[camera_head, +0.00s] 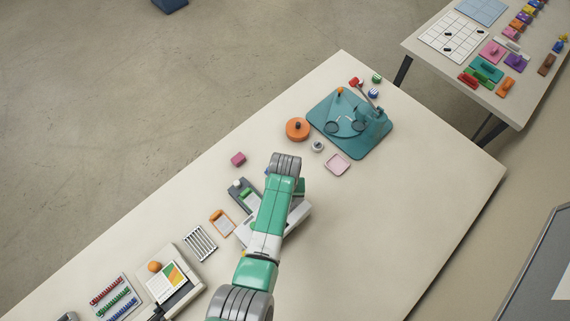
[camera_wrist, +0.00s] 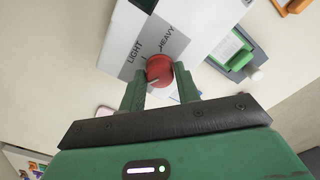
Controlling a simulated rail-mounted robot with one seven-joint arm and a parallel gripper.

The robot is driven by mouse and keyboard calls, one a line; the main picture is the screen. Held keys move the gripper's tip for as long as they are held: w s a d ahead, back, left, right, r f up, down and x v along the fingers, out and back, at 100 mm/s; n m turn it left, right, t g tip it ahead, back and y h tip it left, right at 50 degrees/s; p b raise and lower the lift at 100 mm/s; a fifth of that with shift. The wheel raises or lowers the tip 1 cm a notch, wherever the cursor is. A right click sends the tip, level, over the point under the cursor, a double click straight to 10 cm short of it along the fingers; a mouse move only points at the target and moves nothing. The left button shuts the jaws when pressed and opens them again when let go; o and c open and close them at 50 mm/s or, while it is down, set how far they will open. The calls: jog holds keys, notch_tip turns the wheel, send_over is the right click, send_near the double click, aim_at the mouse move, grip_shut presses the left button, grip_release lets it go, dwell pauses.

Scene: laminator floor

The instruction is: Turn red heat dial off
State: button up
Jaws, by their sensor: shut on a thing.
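The red dial (camera_wrist: 160,66) sits on a grey panel marked LIGHT and HEAVY in the wrist view. A pale pointer line on it faces the lower left of the picture. My gripper (camera_wrist: 160,74) has one finger on each side of the dial and is shut on it. The panel belongs to a white machine (camera_wrist: 214,22), which also shows in the head view (camera_head: 301,216), partly covered by my arm. The dial and my fingertips are hidden in the head view.
A grey device with a green top (camera_wrist: 232,50) stands close beside the machine. An orange clipboard (camera_head: 221,223) and a wire rack (camera_head: 201,243) lie to its left. A teal board (camera_head: 368,140), orange disc (camera_head: 297,130) and pink tray (camera_head: 337,164) lie beyond. The table's right side is clear.

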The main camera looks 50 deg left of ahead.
jog(key=o, duration=1)
notch_tip(320, 180, up, 8)
jog(key=shift+f+p, duration=0.1)
jog(key=shift+p, duration=0.25)
